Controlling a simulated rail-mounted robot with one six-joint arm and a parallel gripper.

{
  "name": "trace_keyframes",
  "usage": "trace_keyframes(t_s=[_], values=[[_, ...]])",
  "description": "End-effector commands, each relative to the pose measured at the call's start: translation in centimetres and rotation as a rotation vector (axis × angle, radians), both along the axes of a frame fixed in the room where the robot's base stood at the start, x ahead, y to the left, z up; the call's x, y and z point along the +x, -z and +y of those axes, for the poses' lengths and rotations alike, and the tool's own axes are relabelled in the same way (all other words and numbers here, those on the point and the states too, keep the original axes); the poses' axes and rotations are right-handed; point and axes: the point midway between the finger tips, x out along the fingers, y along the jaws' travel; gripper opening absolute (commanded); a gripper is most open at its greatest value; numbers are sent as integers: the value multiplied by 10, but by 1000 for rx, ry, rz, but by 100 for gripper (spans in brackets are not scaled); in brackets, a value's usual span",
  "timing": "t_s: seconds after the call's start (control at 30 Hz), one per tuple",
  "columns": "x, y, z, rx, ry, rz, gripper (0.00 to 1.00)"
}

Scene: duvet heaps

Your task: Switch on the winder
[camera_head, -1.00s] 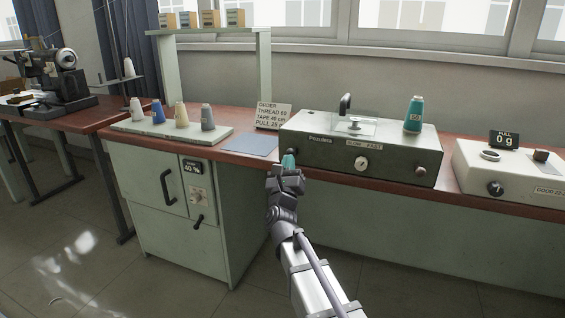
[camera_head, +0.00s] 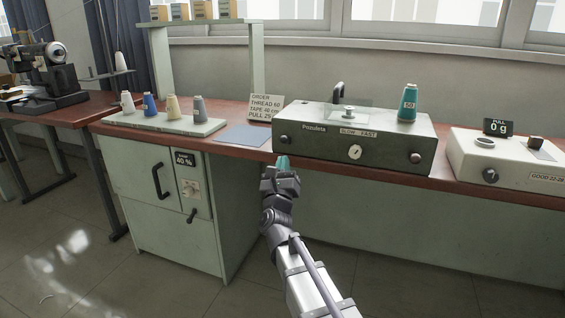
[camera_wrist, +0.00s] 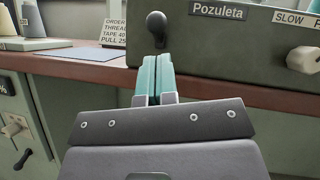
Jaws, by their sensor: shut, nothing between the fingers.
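The winder (camera_head: 320,147) is a dark green-grey box on the bench, labelled "Pozuleta", with a SLOW/FAST label on its front. A pale dial (camera_head: 355,152) is mid-front, and a brownish knob (camera_head: 415,157) is at the right end. A teal cone of thread (camera_head: 408,103) stands on top at the right. My gripper (camera_head: 283,162) is shut and empty, its teal fingertips (camera_wrist: 154,76) just below and in front of the left knob, seemingly apart from it.
A tester box with a "0 g" display (camera_head: 497,128) stands at right. A tray of several thread cones (camera_head: 163,120), a blue-grey mat (camera_head: 244,136) and an order card (camera_head: 264,107) lie left of the winder. The bench's front edge runs below the winder.

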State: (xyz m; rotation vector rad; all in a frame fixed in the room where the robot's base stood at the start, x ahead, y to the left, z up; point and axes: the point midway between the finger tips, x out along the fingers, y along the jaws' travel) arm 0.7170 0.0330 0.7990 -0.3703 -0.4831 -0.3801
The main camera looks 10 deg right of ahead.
Motion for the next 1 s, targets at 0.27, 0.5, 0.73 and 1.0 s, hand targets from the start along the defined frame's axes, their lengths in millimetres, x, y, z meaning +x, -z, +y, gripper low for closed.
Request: trace_keyframes(t_s=[0.27,0.5,0.73,1.0], values=[[-64,27,21,-1,-2,0,0],[-89,34,30,-2,-1,0,0],[-90,34,31,-1,1,0,0],[-81,44,44,-190,17,121,0]])
